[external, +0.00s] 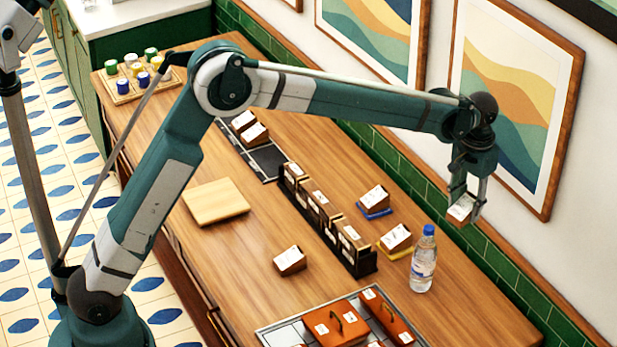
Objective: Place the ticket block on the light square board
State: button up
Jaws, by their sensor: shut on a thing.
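My gripper (468,203) hangs at the end of the arm on the right, above the back edge of the counter and in front of the wall. It is shut on a ticket block (460,209), a small brown block with a white printed face, and holds it in the air. The light square board (216,202) lies flat on the counter, left of centre, with nothing on it. My gripper is far to the right of the board. The fingers hide part of the held block.
Similar blocks stand on a blue pad (376,212), on a yellow pad (383,252), loose on the counter (290,262) and in a black rack (359,262). A water bottle (424,260) stands at the right. A dark tray (262,160) lies behind the board; red cases (335,325) are in front.

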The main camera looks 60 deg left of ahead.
jog(key=s+a+n, duration=0.2)
jog(key=s+a, duration=0.1)
jog(key=a, duration=0.8)
jog(key=s+a+n, duration=0.2)
jog(key=s+a, duration=0.1)
jog(key=a, duration=0.8)
jog(key=n, duration=1.2)
send_over(213, 197)
notch_tip(213, 197, down, 10)
jog(key=shift+f+p, duration=0.45)
jog(key=shift+f, duration=0.25)
jog(key=shift+f, duration=2.85)
jog(key=shift+f, duration=0.15)
